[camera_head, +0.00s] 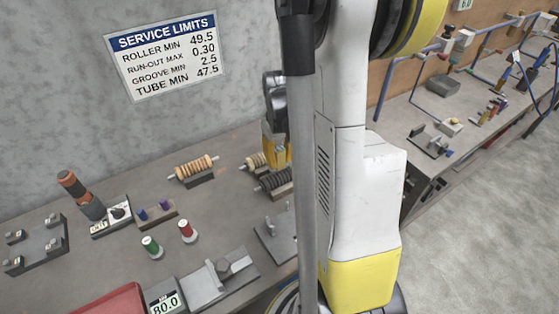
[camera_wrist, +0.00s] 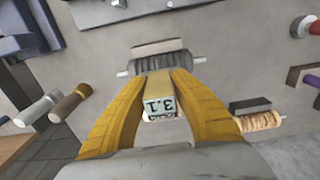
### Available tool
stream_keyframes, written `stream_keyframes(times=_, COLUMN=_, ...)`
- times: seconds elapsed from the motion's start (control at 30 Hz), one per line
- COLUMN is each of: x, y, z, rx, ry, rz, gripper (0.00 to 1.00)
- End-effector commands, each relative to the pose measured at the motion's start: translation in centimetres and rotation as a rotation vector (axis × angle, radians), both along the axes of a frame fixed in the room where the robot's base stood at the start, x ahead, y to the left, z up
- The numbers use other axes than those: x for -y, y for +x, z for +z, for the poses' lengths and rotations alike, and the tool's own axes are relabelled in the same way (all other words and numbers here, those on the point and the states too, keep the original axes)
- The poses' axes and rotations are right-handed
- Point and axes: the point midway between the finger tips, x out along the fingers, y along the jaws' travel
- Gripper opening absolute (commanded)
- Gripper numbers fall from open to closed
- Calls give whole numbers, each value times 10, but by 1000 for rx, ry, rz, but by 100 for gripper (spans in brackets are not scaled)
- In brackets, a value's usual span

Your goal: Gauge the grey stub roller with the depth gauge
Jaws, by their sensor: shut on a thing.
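My gripper (camera_wrist: 160,82) has two yellow fingers shut on the depth gauge (camera_wrist: 160,108), a small pale block with a readout that seems to show 3.1, upside down in the wrist view. The dark grey ribbed roller (camera_wrist: 143,66) lies just beyond the gauge, with pale shaft ends sticking out both sides. The gauge overlaps its near edge in the wrist view; I cannot tell whether they touch. In the head view the grey roller (camera_head: 273,181) sits on a stand below my yellow gripper (camera_head: 276,150), which is partly hidden by my arm. The gauge is not clear there.
A tan roller (camera_head: 194,168) on a dark stand lies left of the gripper; another tan roller (camera_head: 255,161) is close beside it. A metal fixture (camera_head: 268,235) stands in front. A wall sign (camera_head: 167,55) lists limits.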

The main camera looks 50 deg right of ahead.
Motion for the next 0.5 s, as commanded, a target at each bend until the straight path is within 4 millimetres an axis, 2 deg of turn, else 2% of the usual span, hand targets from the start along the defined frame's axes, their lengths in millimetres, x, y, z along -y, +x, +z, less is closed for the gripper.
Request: stream_keyframes(times=0.5, x=0, y=0, z=36, rx=0, ry=0, rz=0, gripper=0)
